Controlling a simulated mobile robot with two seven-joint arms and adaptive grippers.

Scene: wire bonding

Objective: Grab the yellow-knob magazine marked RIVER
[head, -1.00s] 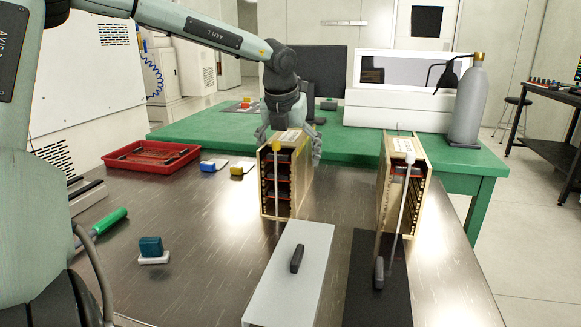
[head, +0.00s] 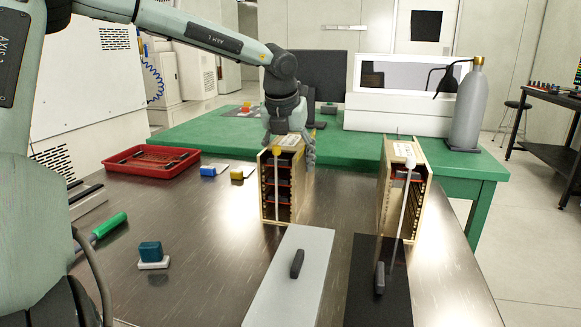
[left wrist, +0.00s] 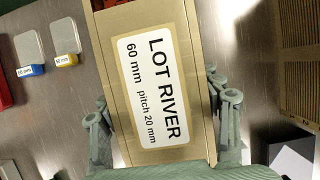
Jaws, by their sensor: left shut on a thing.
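The yellow-knob magazine (head: 266,197) stands upright on the dark metal table, its slotted front with dark red-edged contents toward me. Its yellow knob (head: 276,151) tops a pale rod on the front. In the left wrist view the tan top of the magazine (left wrist: 104,25) bears a label (left wrist: 153,90) reading LOT RIVER, 60 mm, pitch 20 mm. My left gripper (head: 291,148) reaches down from above and is shut across the magazine's top. The wrist view shows my gripper's fingers (left wrist: 165,125) on both sides. My right gripper is not in view.
A similar magazine with a white knob (head: 410,162) stands to the right. A grey plate (head: 290,280) and a black plate (head: 375,290) with handles lie in front. A red tray (head: 150,160), small blue and yellow blocks and a green-handled tool (head: 108,226) lie left.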

